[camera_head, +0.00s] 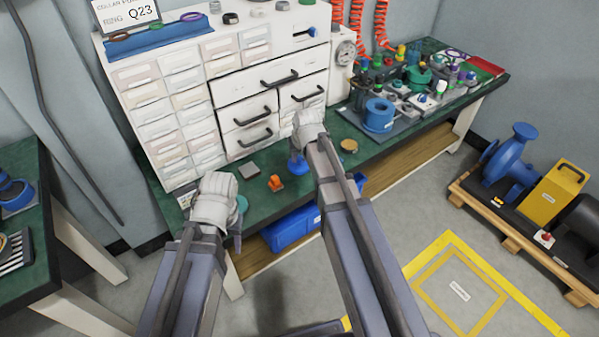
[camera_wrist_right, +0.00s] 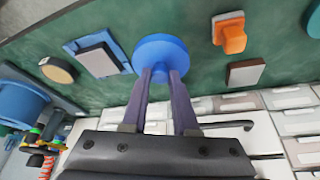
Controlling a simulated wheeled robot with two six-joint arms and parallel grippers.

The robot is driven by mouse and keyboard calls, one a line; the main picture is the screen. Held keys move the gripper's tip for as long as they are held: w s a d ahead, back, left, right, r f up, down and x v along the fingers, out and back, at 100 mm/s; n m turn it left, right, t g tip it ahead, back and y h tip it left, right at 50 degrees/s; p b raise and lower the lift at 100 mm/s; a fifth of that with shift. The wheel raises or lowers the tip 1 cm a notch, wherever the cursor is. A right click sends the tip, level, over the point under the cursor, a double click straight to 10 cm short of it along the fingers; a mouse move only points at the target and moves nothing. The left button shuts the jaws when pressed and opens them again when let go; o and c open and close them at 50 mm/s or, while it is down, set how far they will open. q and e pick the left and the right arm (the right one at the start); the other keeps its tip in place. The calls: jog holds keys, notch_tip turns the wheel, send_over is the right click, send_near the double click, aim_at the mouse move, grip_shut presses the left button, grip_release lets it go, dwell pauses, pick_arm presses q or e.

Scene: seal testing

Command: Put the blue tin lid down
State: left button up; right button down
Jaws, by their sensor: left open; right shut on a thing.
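The blue tin lid (camera_wrist_right: 160,51) is a round blue disc between the two fingertips of my right gripper (camera_wrist_right: 162,75) in the right wrist view. It is over the green bench top; I cannot tell whether it touches the bench. In the head view, the lid (camera_head: 297,166) shows partly, just below my right gripper (camera_head: 303,150). My left gripper (camera_head: 220,205) is at the bench's front left; its fingertips are mostly hidden. A teal round thing (camera_head: 241,204) shows beside it.
An orange block (camera_head: 276,183) and a grey square piece (camera_head: 249,170) lie left of the lid. A gold round tin (camera_head: 349,146) and a blue-edged grey pad (camera_wrist_right: 97,57) lie on its other side. The white drawer cabinet (camera_head: 210,92) stands behind.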

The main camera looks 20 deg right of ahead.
aim_at(300, 163)
jog(key=shift+f, duration=0.1)
notch_tip(300, 163, down, 4)
jog(key=b, duration=0.3)
jog(key=shift+r, duration=0.2)
jog(key=shift+b, duration=0.3)
jog(key=shift+f, duration=0.15)
jog(key=c, duration=0.7)
grip_release()
